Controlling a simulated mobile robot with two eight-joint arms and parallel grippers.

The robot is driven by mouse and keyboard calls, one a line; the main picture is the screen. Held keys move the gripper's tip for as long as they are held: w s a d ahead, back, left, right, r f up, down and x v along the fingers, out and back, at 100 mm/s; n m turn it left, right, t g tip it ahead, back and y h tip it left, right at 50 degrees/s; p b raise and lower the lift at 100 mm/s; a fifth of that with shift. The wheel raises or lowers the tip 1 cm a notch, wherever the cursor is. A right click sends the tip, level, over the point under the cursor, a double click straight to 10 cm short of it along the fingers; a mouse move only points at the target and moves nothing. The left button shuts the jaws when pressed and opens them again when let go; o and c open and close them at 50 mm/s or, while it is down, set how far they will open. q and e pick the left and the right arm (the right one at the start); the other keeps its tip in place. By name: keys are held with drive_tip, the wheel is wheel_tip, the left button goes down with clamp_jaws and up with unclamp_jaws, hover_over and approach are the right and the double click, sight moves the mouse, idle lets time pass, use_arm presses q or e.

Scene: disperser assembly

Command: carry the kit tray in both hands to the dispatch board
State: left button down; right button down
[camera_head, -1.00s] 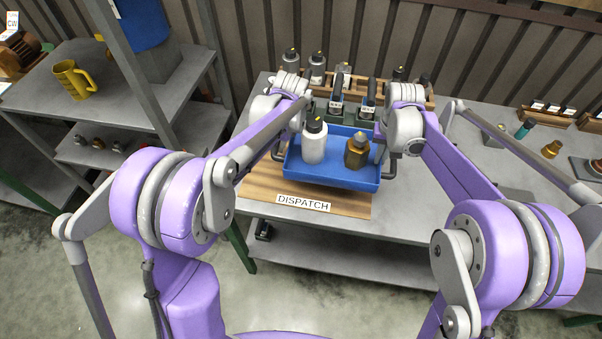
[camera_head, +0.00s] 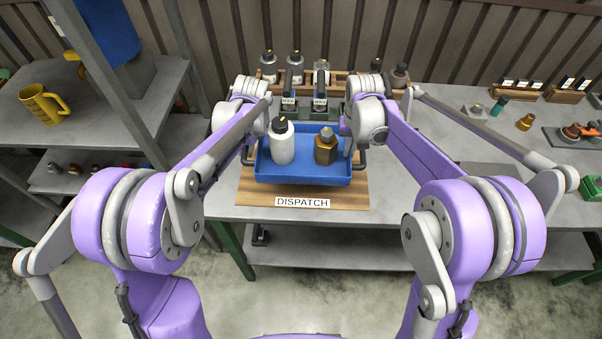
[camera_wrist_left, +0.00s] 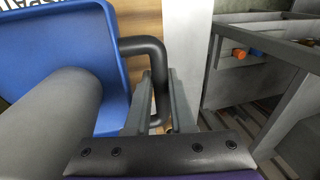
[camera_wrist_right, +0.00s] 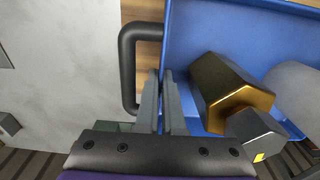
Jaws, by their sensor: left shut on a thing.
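The blue kit tray (camera_head: 303,176) appears level over the wooden dispatch board (camera_head: 345,200), behind its DISPATCH label (camera_head: 302,203). I cannot tell whether it touches the board. It carries a white bottle (camera_head: 282,148) and an amber bottle (camera_head: 326,150), both upright. My left gripper (camera_wrist_left: 160,85) is shut on the black left handle (camera_wrist_left: 140,44).
Behind the tray stand dark labelled blocks (camera_head: 320,102) and a wooden rack with bottles (camera_head: 268,66). The grey bench (camera_head: 440,190) is clear just right of the board. A shelf unit with a yellow mug (camera_head: 42,103) stands at left.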

sight(248, 182)
use_arm(q)
drive_tip(key=shift+r, duration=0.1)
use_arm(e)
drive_tip(key=shift+d, duration=0.15)
